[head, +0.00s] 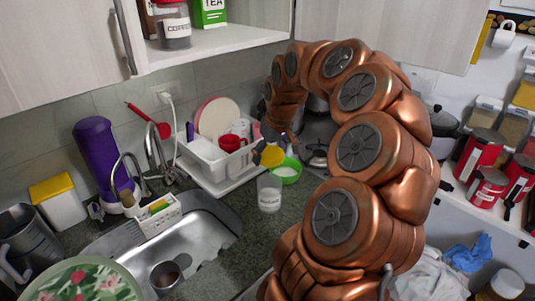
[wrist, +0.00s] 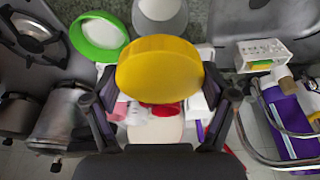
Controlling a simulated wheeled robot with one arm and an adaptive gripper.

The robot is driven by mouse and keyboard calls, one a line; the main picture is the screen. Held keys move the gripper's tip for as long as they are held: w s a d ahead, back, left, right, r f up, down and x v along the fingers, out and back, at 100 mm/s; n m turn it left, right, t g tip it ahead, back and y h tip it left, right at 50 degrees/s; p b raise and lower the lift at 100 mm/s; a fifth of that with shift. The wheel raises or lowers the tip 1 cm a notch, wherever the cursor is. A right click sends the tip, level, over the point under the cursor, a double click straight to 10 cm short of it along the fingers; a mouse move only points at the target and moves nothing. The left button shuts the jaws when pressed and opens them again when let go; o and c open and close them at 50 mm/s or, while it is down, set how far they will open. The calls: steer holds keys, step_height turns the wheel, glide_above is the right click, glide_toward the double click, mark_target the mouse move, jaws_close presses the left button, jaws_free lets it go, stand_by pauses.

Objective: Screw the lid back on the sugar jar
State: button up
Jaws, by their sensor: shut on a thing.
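The sugar jar (head: 269,194) is a clear, labelled jar with pale contents, standing upright on the counter right of the sink. Its mouth has no lid on it. The round yellow lid (head: 272,156) appears just above the jar's mouth in the head view, apart from it. In the wrist view the lid (wrist: 158,68) sits between the two dark fingers of my gripper (wrist: 160,92), which is shut on it. The jar (wrist: 160,14) shows beyond the lid at the top edge, partly hidden by it.
A white dish rack (head: 215,165) is behind, the sink (head: 190,240) to the left, and a stove (wrist: 35,32) also shows. The counter in front of the jar is clear.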

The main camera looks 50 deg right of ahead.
mark_target(270, 175)
steer(key=shift+f+b, duration=0.15)
steer(key=shift+b, duration=0.4)
steer(key=shift+f, duration=0.25)
steer(key=shift+f+b, duration=2.05)
steer(key=shift+f, duration=0.45)
steer(key=shift+f+b, duration=0.85)
steer(key=shift+f, duration=0.2)
steer(key=shift+r, duration=0.1)
steer(key=o, duration=0.4)
steer(key=c, duration=0.6)
steer(key=shift+m+b, duration=0.3)
